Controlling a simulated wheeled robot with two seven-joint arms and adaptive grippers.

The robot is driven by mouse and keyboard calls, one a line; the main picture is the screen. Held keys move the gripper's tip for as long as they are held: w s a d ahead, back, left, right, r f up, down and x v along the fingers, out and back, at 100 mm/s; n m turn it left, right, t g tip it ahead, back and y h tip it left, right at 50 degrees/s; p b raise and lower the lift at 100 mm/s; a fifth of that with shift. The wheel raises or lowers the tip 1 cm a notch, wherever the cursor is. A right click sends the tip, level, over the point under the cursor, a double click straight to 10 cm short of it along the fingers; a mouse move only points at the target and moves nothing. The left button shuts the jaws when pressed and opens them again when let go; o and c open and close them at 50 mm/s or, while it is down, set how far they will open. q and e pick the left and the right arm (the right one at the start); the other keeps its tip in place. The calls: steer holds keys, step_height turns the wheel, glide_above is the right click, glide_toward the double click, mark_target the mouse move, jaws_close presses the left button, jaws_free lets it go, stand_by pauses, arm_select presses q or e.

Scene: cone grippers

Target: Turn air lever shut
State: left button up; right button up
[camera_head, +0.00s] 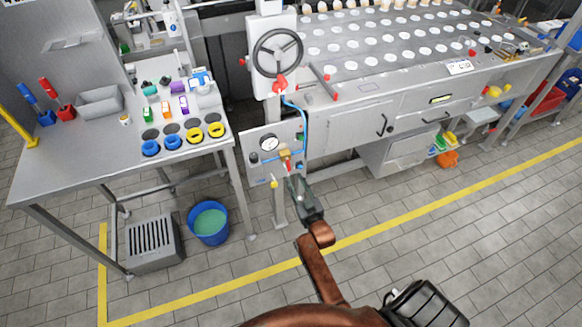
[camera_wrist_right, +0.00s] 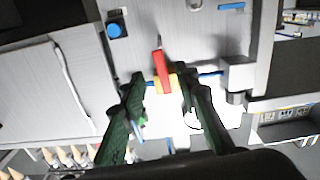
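The air lever shows in the right wrist view as a short red handle (camera_wrist_right: 158,64) on a yellow valve body (camera_wrist_right: 163,84), with blue pipe on both sides. In the head view the valve (camera_head: 285,155) sits small on a grey panel (camera_head: 254,136) below the handwheel. My right gripper (camera_head: 294,181) reaches up to this panel from below. In the wrist view its dark green fingers (camera_wrist_right: 160,76) stand apart on either side of the valve, with a gap visible around the red handle. Whether a finger touches it cannot be told. My left gripper is not in view.
A round gauge (camera_head: 269,143) is on the panel left of the valve, and a blue hose (camera_head: 303,116) runs down beside it. A handwheel (camera_head: 278,53) stands above. A workbench (camera_head: 75,150) is at left, with a blue bucket (camera_head: 208,224) below. Open floor lies in front.

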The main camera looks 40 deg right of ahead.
mark_target(289, 169)
steer(key=b+x, duration=0.2)
steer(key=x, duration=0.5)
steer(key=shift+w+d, duration=0.1)
steer(key=shift+w, duration=0.3)
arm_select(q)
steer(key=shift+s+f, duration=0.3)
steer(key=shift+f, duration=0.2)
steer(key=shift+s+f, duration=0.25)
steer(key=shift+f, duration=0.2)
arm_select(e)
jaws_close()
